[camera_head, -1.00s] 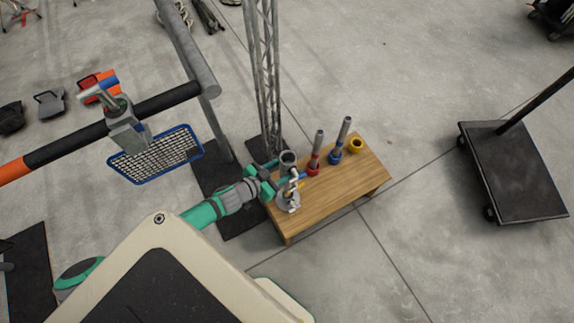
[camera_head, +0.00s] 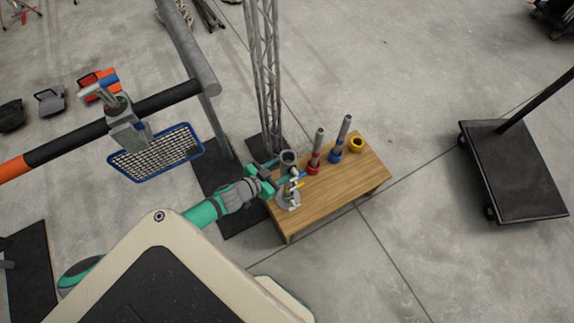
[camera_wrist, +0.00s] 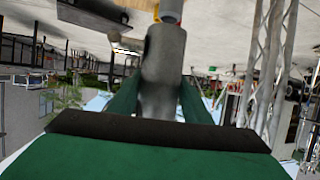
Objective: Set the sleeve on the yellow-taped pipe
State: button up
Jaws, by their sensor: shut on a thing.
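My gripper (camera_head: 277,170) is shut on a grey metal sleeve (camera_head: 289,158) near the left end of the wooden table. The sleeve's open top faces up in the head view. In the wrist view the sleeve (camera_wrist: 165,65) stands between the green fingers. A yellow ring (camera_head: 357,143) with a dark opening is at the table's far right; no tall pipe shows above it. A red-banded pipe (camera_head: 318,150) and a blue-banded pipe (camera_head: 341,138) stand upright between the sleeve and the yellow ring. The sleeve's lower end is hidden in the head view.
The wooden table (camera_head: 330,195) has clear space along its front. A silver clamp-like object (camera_head: 289,196) is by its left end, close to my gripper. A lattice truss (camera_head: 264,80) rises just behind the table. A black platform cart (camera_head: 515,170) stands to the right.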

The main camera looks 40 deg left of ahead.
aim_at(282, 173)
jog(key=shift+f, duration=0.3)
jog(key=shift+f, duration=0.3)
jog(key=shift+f, duration=1.1)
dwell(0.4)
jog(key=shift+f, duration=2.2)
jog(key=shift+w+f, duration=0.1)
jog(key=shift+f, duration=0.3)
jog(key=o, duration=1.6)
jog(key=shift+c, duration=0.2)
jog(key=shift+o, duration=0.2)
jog(key=shift+s+f, duration=0.1)
jog(key=shift+s, duration=0.1)
